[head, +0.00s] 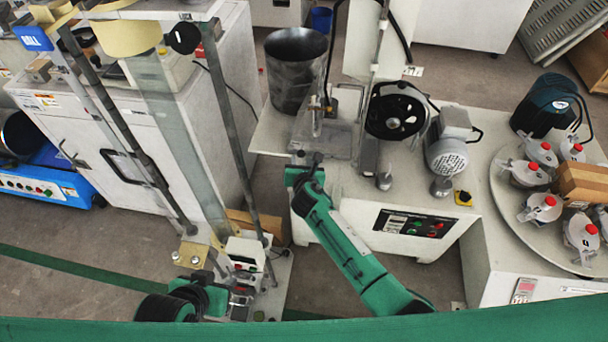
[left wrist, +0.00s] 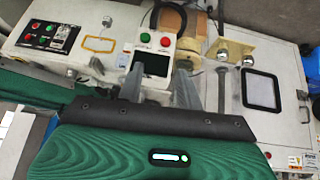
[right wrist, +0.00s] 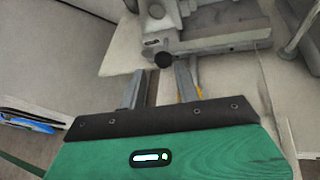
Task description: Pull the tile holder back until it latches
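A grey metal holder (head: 322,138) with a black knob (head: 317,158) at its front sits on the white bench machine in the head view; I take it for the tile holder. In the right wrist view the holder (right wrist: 205,35) is at the top, its knob (right wrist: 163,60) near the fingertips. My right gripper (right wrist: 160,70) is open, its fingers on either side of the knob in the picture; contact cannot be told. My left gripper (left wrist: 160,70) is open and empty, facing a white control box (left wrist: 155,48) with red and green buttons.
A metal bucket (head: 295,70) stands behind the holder. A motor (head: 447,142) and a control panel (head: 412,223) are right of it. A round table (head: 515,215) with several red-topped jars is further right. A tall post frame (head: 230,130) stands left.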

